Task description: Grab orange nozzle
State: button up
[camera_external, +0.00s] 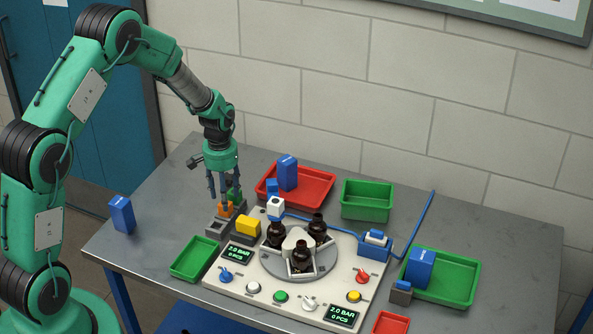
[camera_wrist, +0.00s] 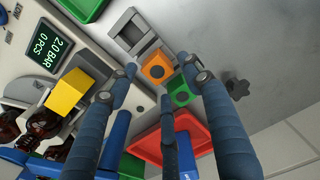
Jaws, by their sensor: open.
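The orange nozzle (camera_wrist: 157,69) is a small orange block with a dark round centre. It sits in a grey holder (camera_wrist: 133,36) beside a green nozzle (camera_wrist: 180,92). In the external view the orange nozzle (camera_external: 227,210) stands under my gripper (camera_external: 224,203), partly hidden by the fingers. My gripper's blue fingers are spread open, with the tips around or just above the orange nozzle; contact cannot be told. In the wrist view my gripper (camera_wrist: 160,78) has fingers on both sides of the orange nozzle and a third below. Nothing is held.
A yellow block (camera_external: 248,225) stands right of the holder. A red tray (camera_external: 322,189) and green trays (camera_external: 368,203) lie behind.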

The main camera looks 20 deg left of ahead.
jog(key=shift+f, duration=1.6)
jog(key=shift+s, duration=0.1)
jog(key=c, duration=1)
jog(key=o, duration=1)
jog(key=shift+r, duration=0.15)
notch_tip(320, 180, up, 14)
jog(key=p, duration=0.1)
jog(key=shift+f, duration=0.25)
jog(key=shift+a, duration=0.1)
